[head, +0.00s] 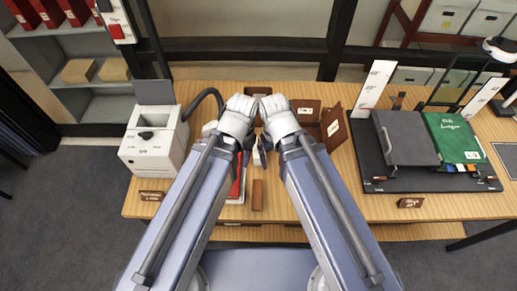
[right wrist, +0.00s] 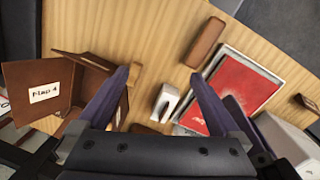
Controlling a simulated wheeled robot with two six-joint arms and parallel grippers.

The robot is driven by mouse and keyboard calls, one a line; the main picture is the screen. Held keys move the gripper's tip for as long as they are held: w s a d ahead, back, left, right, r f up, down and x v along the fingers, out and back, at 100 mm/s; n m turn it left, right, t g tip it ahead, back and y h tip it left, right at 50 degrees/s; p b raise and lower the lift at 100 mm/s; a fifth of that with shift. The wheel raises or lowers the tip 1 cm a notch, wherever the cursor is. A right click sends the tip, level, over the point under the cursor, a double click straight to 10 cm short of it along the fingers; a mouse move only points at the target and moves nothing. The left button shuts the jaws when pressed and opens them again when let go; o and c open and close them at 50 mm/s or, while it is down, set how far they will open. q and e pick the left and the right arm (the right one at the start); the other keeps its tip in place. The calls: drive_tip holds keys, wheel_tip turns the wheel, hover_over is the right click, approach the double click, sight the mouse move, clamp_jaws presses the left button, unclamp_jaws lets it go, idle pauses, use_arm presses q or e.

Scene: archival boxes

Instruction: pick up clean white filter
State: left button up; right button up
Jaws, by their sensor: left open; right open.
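A small white piece with a notched end (right wrist: 167,101), possibly the clean white filter, lies on the wooden table (right wrist: 150,30). In the right wrist view it lies between the spread fingers of my right gripper (right wrist: 158,76), apart from both. The head view shows a pale piece (head: 262,151) between my arms, partly hidden. My left gripper (head: 239,113) is open over the table's middle, close beside my right gripper (head: 279,113). Their fingertips are hard to make out in the head view. I cannot tell whether either touches anything.
A red booklet in a pale tray (right wrist: 240,85) and a brown block (right wrist: 206,42) lie near the white piece. An open brown box (right wrist: 25,88) stands at left. A white machine with a hose (head: 155,143) and a black tray (head: 410,186) flank the table.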

drive_tip(key=shift+w+r, duration=0.1)
drive_tip(key=shift+c, duration=0.6)
drive_tip(key=shift+w+d+r+p, duration=0.15)
drive_tip(key=shift+w+r+p, duration=0.1)
drive_tip(key=shift+w, duration=0.2)
drive_tip(key=shift+w+d+r+p, duration=0.1)
drive_tip(key=shift+w+r+p, duration=0.15)
drive_tip(key=shift+w, duration=0.15)
drive_tip(key=shift+c, duration=0.7)
drive_tip(key=shift+m, duration=0.6)
drive_tip(key=w, duration=0.1)
drive_tip(key=w+a+f+b, duration=0.2)
drive_tip(key=shift+w+a+f, duration=0.1)
drive_tip(key=shift+w+f, duration=0.1)
drive_tip(key=shift+w, duration=0.2)
drive_tip(key=shift+c, duration=0.8)
drive_tip(key=w+a, duration=0.1)
drive_tip(key=w, duration=0.1)
drive_tip(key=w+a+f+m+b, duration=0.1)
drive_tip(key=w, duration=0.2)
drive_tip(key=w+a+f+m+y+b, duration=0.1)
drive_tip(key=w+a, duration=0.1)
drive_tip(key=shift+w+f, duration=0.1)
drive_tip(key=shift+w, duration=0.15)
drive_tip(key=c, duration=0.4)
drive_tip(key=shift+w+a, duration=0.15)
drive_tip(key=shift+a, duration=0.05)
drive_tip(key=shift+c, duration=0.5)
drive_tip(key=shift+f+b, duration=1.25)
drive_tip(key=shift+b, duration=0.15)
